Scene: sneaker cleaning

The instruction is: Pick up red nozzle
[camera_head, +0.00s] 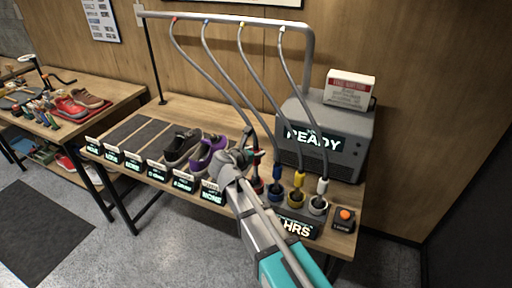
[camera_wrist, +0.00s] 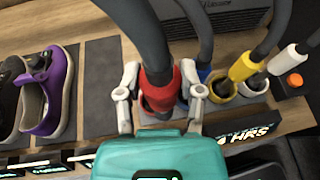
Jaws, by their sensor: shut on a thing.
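The red nozzle (camera_wrist: 160,94) hangs on the end of a thick grey hose in the wrist view. It stands roughly upright between the two pale fingers of my gripper (camera_wrist: 161,98), which is shut on it.
Blue (camera_head: 276,188), yellow (camera_head: 298,180) and white (camera_head: 322,186) nozzles stand close to the right. Purple (camera_head: 207,153) and dark (camera_head: 182,147) sneakers lie to the left. A grey machine (camera_head: 345,145) reading READY is behind. An orange button (camera_head: 345,214) is at the right corner.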

